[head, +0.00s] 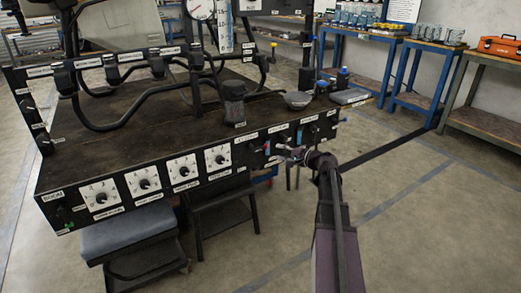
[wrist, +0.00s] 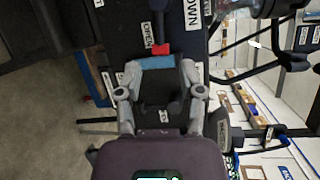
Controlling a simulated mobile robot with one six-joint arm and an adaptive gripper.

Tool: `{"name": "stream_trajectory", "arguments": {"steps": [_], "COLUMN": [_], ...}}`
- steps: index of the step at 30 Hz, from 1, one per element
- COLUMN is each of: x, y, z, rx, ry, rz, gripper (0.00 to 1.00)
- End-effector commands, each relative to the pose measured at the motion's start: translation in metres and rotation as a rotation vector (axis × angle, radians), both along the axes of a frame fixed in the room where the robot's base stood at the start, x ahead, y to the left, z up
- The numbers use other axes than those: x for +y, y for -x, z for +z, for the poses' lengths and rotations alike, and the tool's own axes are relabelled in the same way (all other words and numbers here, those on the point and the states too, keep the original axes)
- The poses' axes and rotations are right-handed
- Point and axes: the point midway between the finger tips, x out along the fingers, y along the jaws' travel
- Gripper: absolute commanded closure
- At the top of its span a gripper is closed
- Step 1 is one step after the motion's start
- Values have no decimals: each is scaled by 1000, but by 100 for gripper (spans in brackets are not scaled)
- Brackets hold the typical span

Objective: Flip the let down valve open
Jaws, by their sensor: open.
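A valve handle with a red end (wrist: 161,49) and dark stem shows in the wrist view, on the black panel near the labels reading "OPEN" and "DOWN". The full valve name is cut off. My gripper (wrist: 162,70) is open, its two fingers spread in front of the panel, just below the red end in the picture. A light blue piece lies across the fingertip area; I cannot tell whether it is part of the fingers. In the head view my gripper (head: 289,156) is at the right part of the panel front, largely overlapping the valves there.
The black bench (head: 120,135) carries pipes, gauges and a row of dial knobs along its front. A step stool (head: 130,232) stands under it. Blue tables (head: 365,32) stand at the back right. The floor at the right is clear.

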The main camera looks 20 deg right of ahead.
Motion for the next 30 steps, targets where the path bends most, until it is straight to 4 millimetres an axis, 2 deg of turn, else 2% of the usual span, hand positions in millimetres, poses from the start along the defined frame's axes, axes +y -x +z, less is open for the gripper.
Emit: {"name": "stream_trajectory", "arguments": {"steps": [3, 15, 21, 30], "x": [10, 39, 47, 49], "y": [-18, -67, -79, -82], "z": [-4, -11, -13, -13], "rx": [1, -1, -1, 0], "ry": [0, 1, 1, 0], "rz": [2, 1, 1, -1], "gripper": [50, 50, 50, 50]}}
